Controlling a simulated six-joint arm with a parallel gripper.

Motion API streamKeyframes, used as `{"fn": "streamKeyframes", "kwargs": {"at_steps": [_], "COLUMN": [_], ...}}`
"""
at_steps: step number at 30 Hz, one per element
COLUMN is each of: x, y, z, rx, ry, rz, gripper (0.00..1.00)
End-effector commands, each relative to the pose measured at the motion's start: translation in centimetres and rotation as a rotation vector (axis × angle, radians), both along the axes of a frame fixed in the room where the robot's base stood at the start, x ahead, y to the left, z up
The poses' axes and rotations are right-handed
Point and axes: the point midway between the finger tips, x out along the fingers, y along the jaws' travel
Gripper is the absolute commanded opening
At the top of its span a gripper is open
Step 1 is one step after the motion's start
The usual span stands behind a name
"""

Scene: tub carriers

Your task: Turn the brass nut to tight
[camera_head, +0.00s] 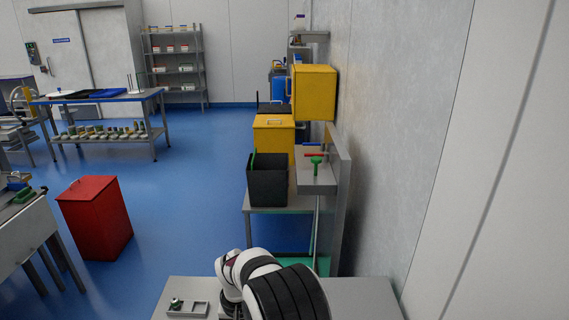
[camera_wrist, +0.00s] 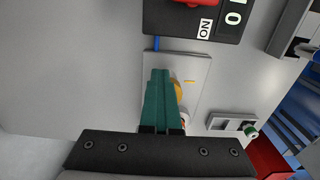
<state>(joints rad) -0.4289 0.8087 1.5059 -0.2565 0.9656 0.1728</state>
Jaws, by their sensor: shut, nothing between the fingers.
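In the wrist view, a brass-yellow part (camera_wrist: 178,91), likely the brass nut, shows beside my fingers on a pale grey plate (camera_wrist: 196,62). My fingers hide much of it. A small yellow mark (camera_wrist: 189,83) lies just to its right. My gripper (camera_wrist: 160,73) has green fingers, closed together and empty, reaching over the plate. I cannot tell whether they touch the brass part. A red and white bit (camera_wrist: 185,117) shows beside the fingers, lower down. In the head view, my arm hides the gripper and the nut.
A black panel (camera_wrist: 230,30) with a red part and white labels sits above the plate. A blue pipe (camera_wrist: 156,43) meets the plate's top edge. A grey slotted block (camera_wrist: 230,121) with a green-and-white piece (camera_wrist: 250,131) stands to the right. A red bin (camera_head: 98,220) stands on the floor.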

Motion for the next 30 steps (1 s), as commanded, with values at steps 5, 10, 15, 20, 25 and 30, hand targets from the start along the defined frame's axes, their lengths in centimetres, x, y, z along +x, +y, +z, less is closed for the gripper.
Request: {"fn": "streamKeyframes", "kwargs": {"at_steps": [5,10,15,20,25,30], "x": [-0.1,-0.2,-0.2,-0.2,0.0,0.1], "y": [0.4,0.9,1.4,1.8,2.3,2.5], "z": [0.0,0.0,0.0,0.0,0.0,0.0], "rx": [0.000,0.000,0.000,0.001,0.001,0.001], "ry": [-0.001,-0.001,0.000,0.000,-0.002,-0.002], "rz": [0.001,0.001,0.000,0.000,0.001,0.001], "gripper": [0.00,0.00,0.00,0.00,0.00,0.00]}}
